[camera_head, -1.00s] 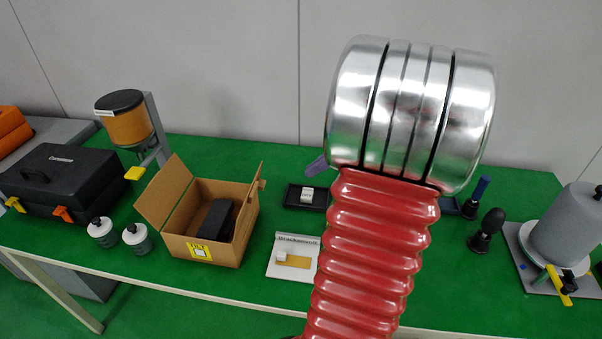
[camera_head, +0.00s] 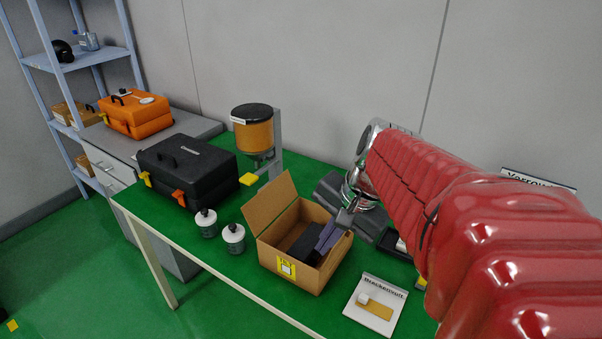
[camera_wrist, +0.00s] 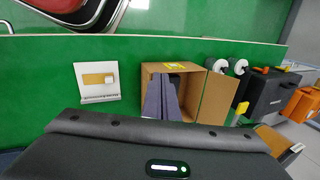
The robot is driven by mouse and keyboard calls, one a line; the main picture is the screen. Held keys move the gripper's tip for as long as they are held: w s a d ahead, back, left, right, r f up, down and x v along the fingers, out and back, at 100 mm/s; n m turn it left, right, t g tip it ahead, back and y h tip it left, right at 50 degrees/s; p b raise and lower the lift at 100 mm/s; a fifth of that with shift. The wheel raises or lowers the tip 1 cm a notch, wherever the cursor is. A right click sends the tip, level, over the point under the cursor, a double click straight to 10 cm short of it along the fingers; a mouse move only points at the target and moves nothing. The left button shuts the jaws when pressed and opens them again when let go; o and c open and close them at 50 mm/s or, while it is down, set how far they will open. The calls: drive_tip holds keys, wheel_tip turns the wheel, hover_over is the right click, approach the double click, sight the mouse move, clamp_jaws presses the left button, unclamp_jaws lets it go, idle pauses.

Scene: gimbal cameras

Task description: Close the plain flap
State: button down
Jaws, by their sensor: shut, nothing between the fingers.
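The open cardboard box (camera_head: 300,273) stands on the green table with a yellow label on its front. Its plain left flap (camera_head: 270,208) is open, standing up and leaning outward to the left; in the wrist view that flap (camera_wrist: 214,98) spreads out to the right of the box (camera_wrist: 190,113). A black block (camera_head: 303,241) lies inside. My gripper (camera_head: 321,247) is shut and empty, with its purple-grey fingers over the right part of the box opening. In the wrist view the fingers (camera_wrist: 161,80) cover part of the opening. The right flap is largely hidden by my gripper.
Two white-capped bottles (camera_head: 233,238) stand left of the box. Behind them are a black case (camera_head: 188,172) and an orange dispenser (camera_head: 253,130) with a yellow lever. A white board (camera_head: 376,304) lies right of the box.

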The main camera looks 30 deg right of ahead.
drive_tip(key=s+a+n+t+h, duration=0.2)
drive_tip(key=s+a+n, duration=0.2)
drive_tip(key=a+n, duration=0.7)
drive_tip(key=shift+s+a+r+n, duration=0.3)
drive_tip(key=shift+s+r+n, duration=0.15)
drive_tip(key=shift+n, duration=0.65)
